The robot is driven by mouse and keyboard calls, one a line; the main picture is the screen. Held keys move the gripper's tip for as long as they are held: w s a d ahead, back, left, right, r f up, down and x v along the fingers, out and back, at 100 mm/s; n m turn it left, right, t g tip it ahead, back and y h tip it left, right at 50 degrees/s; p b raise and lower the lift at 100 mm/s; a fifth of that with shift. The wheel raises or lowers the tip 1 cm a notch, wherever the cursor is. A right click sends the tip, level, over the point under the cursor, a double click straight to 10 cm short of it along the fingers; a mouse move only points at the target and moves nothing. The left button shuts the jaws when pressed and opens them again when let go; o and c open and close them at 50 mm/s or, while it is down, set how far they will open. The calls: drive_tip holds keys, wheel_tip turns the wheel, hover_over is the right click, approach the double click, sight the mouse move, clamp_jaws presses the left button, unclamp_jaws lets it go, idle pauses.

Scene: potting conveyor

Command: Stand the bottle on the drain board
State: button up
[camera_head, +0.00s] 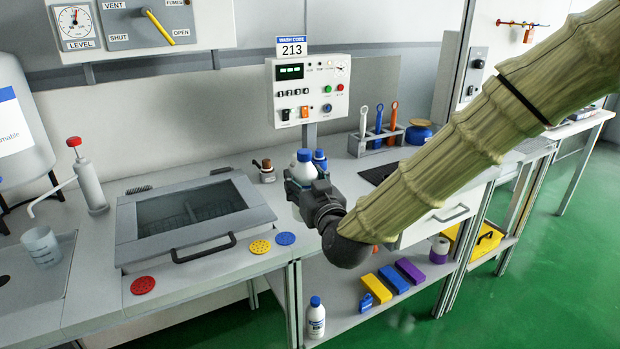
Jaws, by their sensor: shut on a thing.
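My gripper (302,184) is shut on a white bottle with a blue cap (303,168), above the counter just right of the lidded basin. The bottle looks roughly upright; the gripper hides its lower part. A second blue cap (320,158) shows right behind it, its body mostly hidden. Another white bottle with a blue cap (316,319) stands on the lower shelf. A dark flat panel (376,173) lies on the counter to the right, partly hidden by my arm. I cannot tell whether this is the drain board.
The basin (128,228) has a closed, windowed lid with a front handle. Red, yellow and blue discs lie along the counter's front. A small brown-capped bottle (267,172) stands behind. A rack (376,142) holds colored tools. A beaker (42,247) and pump bottle (89,182) stand left.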

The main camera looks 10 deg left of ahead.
drive_tip(key=w+a+f, duration=0.1)
drive_tip(key=w+f, duration=0.3)
drive_tip(key=w, duration=0.6)
drive_tip(key=shift+w+a+f+p, duration=0.15)
drive_tip(key=shift+w+a+p, duration=0.05)
drive_tip(key=shift+p, duration=0.15)
drive_tip(key=shift+f, duration=0.2)
drive_tip(key=o, duration=1.4)
drive_tip(key=shift+s+r, duration=0.1)
drive_tip(key=v, duration=1.2)
drive_tip(key=shift+b, duration=0.4)
